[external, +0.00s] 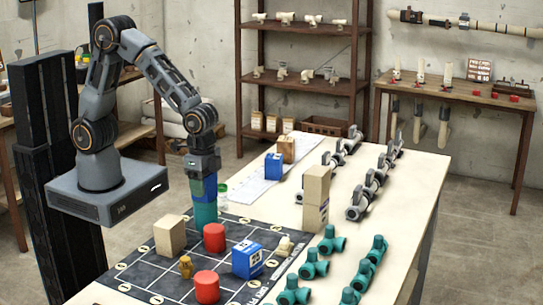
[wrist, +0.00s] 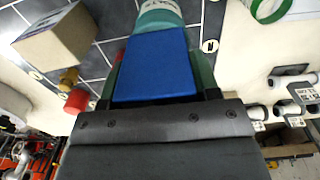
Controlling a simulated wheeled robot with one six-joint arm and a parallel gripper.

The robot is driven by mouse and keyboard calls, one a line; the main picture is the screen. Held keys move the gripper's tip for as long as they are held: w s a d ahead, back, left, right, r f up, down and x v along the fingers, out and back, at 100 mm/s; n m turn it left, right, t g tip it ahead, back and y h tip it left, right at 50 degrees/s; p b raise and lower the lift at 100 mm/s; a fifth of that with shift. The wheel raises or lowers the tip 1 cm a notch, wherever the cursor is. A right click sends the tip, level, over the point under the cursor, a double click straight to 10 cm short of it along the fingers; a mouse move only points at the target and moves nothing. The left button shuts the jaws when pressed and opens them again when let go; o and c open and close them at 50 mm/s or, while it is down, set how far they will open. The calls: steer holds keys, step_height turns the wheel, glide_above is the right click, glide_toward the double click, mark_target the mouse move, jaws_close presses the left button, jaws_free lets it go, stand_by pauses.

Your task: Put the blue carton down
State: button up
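My gripper (external: 204,180) points straight down over the far part of the dark grid mat (external: 151,268). It is shut on a blue carton (external: 210,188), which fills the space between the green fingers in the wrist view (wrist: 155,66). A teal cylinder (external: 205,215) stands upright on the mat directly below the carton; it also shows past the carton's far edge in the wrist view (wrist: 158,17). I cannot tell whether the carton touches the cylinder's top. A second blue carton (external: 245,262) with a white label stands on the mat, and a third (external: 273,166) stands farther back.
Near the gripper are a beige box (external: 169,236), red cylinders (external: 215,238) (external: 207,287), a brass fitting (external: 186,267) and a pale fitting (external: 285,246). Stacked beige boxes (external: 316,190) and teal fittings (external: 314,263) stand to the right. Bare tabletop (external: 410,190) shows at the right.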

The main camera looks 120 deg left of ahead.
steer(key=o, duration=0.4)
steer(key=shift+r, duration=0.1)
step_height(320, 180, up, 11)
steer(key=shift+r, duration=0.1)
steer(key=shift+s+r, duration=0.1)
steer(key=shift+r, duration=0.25)
steer(key=s+r+t, duration=0.1)
steer(key=s+t, duration=0.3)
steer(key=s, duration=0.9)
steer(key=shift+s+d, duration=0.25)
steer(key=shift+d, duration=0.2)
steer(key=shift+r, duration=0.1)
